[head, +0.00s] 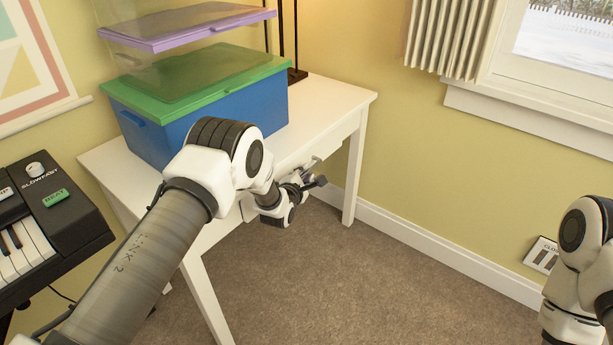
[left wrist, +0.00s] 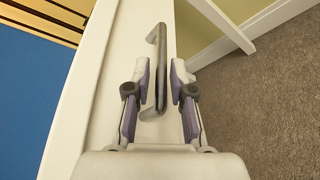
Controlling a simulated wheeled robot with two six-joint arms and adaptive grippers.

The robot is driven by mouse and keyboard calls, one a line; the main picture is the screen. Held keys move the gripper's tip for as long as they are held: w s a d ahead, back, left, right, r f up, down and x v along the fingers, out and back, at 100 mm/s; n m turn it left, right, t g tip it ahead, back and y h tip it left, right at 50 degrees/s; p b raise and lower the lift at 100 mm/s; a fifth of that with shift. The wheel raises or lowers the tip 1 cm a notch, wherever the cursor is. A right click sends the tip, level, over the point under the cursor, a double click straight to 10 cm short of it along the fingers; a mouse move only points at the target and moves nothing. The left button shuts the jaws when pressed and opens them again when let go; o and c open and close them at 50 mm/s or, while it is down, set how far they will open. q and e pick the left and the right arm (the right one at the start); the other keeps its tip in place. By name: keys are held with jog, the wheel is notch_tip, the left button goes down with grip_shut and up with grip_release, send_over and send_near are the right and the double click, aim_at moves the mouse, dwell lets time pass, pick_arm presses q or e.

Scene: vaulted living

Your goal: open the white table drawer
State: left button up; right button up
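The white table (head: 335,107) stands against the wall with its drawer front facing my left arm. In the left wrist view the white drawer front (left wrist: 122,65) carries a metal bar handle (left wrist: 159,62). My left gripper (head: 313,184) is at the drawer front in the head view. In the left wrist view its two fingers (left wrist: 160,92) are apart, one on each side of the handle, with gaps showing. The drawer looks flush with the table. My right arm shows at the right edge of the head view, but its gripper is out of frame.
A blue box with a green lid (head: 225,105) and a clear box with a purple lid (head: 190,25) are stacked on the table. A keyboard (head: 45,230) stands at left. Carpet (head: 300,290) in front is clear.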

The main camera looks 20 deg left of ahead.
pick_arm(q)
jog(key=shift+x, duration=0.85)
jog(key=shift+s, duration=0.15)
grip_shut()
pick_arm(e)
jog(key=shift+f, duration=0.2)
pick_arm(q)
jog(key=shift+d, duration=0.1)
